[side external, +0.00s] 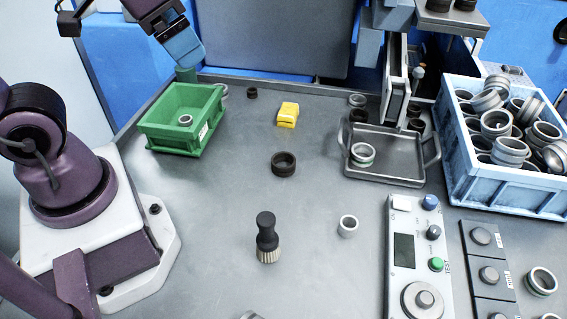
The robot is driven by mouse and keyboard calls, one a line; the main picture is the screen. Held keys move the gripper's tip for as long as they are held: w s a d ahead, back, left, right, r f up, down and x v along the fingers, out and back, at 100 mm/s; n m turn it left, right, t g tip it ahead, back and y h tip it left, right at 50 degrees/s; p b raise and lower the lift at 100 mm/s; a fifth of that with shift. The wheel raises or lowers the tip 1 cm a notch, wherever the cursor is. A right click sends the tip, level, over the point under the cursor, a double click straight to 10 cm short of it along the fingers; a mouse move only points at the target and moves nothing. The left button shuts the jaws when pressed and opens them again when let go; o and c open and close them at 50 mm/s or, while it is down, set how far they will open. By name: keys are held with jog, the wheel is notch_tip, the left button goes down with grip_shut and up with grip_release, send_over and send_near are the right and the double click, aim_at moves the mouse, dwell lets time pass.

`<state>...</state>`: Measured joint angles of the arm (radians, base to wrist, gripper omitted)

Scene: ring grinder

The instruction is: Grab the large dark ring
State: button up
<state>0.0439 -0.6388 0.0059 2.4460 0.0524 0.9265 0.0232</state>
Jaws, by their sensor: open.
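The large dark ring (284,163) lies flat on the grey table near the middle, with clear table around it. My gripper (186,70) is at the upper left, above the back of the green bin and well away from the ring. It is open, and I see nothing held in it. Its fingers overlap in this side view, so the gap between them is hard to make out.
The green bin (156,133) holds a small ring. A yellow block (288,114), a smaller dark ring (252,93), a brush (267,238) and a light ring (348,226) stand around. A metal tray (385,174), a blue crate (510,192) and a control panel (402,285) are at right.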

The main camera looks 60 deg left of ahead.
jog(key=w+d+f+m+g+y, duration=0.25)
jog(key=w+f+m+g, duration=0.2)
jog(key=w, duration=0.25)
jog(key=w+d+f+m+y, duration=0.2)
jog(key=f+m+y, duration=0.1)
jog(key=f, duration=0.5)
jog(key=w+d+f+m+t+y, duration=0.1)
jog(key=w+d+f+m+y, duration=0.2)
jog(key=f+m, duration=0.3)
jog(key=w+d+f+m+y, duration=0.3)
jog(key=f+m+y, duration=0.1)
jog(key=f, duration=0.6)
jog(key=shift+w+d+m+t+y, duration=0.25)
jog(key=shift+m+t, duration=0.1)
jog(key=shift+m, duration=0.3)
jog(key=shift+a+f, duration=0.2)
jog(key=shift+a, duration=0.05)
send_near(280, 156)
jog(key=shift+s+a+f, duration=0.1)
jog(key=shift+s, duration=0.15)
jog(key=shift+w+x, duration=0.1)
jog(key=shift+x, duration=1.35)
jog(key=shift+w+x, duration=0.15)
jog(key=shift+x, duration=1.3)
jog(key=c, duration=1.1)
